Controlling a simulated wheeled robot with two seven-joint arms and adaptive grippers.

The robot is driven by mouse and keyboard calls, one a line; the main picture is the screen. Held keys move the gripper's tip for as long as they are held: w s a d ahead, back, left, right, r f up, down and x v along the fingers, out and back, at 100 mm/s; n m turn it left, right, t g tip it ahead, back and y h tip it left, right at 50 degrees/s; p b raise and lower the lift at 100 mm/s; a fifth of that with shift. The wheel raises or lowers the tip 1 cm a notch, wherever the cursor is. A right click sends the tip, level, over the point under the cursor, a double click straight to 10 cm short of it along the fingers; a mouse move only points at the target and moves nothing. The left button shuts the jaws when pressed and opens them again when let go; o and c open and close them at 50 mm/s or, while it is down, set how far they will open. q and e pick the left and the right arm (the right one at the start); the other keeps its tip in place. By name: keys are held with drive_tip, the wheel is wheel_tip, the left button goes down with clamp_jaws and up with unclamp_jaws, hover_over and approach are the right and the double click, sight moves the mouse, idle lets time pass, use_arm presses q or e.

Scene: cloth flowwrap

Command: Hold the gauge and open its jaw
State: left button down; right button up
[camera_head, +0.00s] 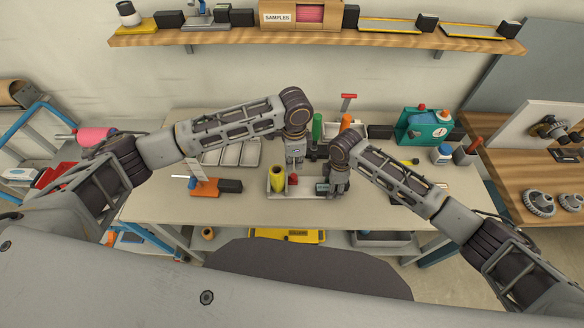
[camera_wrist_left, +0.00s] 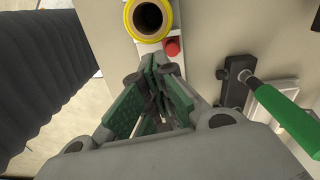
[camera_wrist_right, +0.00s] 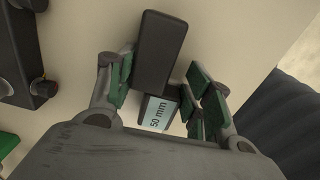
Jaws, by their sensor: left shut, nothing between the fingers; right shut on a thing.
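The gauge appears to be the pale base (camera_head: 300,195) at the table's front, bearing a yellow-rimmed hollow cylinder (camera_head: 278,178), a red knob (camera_head: 293,179) and a display box (camera_head: 322,187). My right gripper (camera_head: 336,192) is shut on the display box at the gauge's right end. In the right wrist view a "50 mm" label (camera_wrist_right: 160,115) and a black block (camera_wrist_right: 160,50) show between its fingers. My left gripper (camera_wrist_left: 158,66) is shut and empty, just beside the red knob (camera_wrist_left: 172,47). The yellow-rimmed cylinder (camera_wrist_left: 149,17) lies beyond it. Contact with the knob cannot be told.
An orange stand (camera_head: 205,187) with a dark block is left of the gauge. A green-handled tool (camera_head: 317,125) stands behind the grippers. A white compartment tray (camera_head: 232,152) and a teal machine (camera_head: 424,127) stand further back.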

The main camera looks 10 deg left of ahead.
use_arm(q)
drive_tip(key=w+a+n+h, duration=0.1)
drive_tip(key=w+a+n, duration=0.3)
drive_tip(key=n, duration=0.9)
drive_tip(key=w+a+r+n+g+h, duration=0.1)
drive_tip(key=w+a+n, duration=0.3)
drive_tip(key=n, duration=0.8)
drive_tip(key=shift+a+r+n, duration=0.2)
drive_tip(key=shift+a+n, duration=0.2)
drive_tip(key=shift+a, duration=0.35)
drive_tip(key=shift+f, duration=0.1)
approach(291, 184)
drive_tip(key=w+a+f, duration=0.4)
drive_tip(key=w+f, duration=0.1)
drive_tip(key=shift+w+a, duration=0.1)
drive_tip(key=shift+a, duration=0.2)
drive_tip(key=shift+s+d, duration=0.55)
drive_tip(key=shift+d, duration=0.2)
drive_tip(key=shift+s+d, duration=0.55)
drive_tip(key=shift+d, duration=0.2)
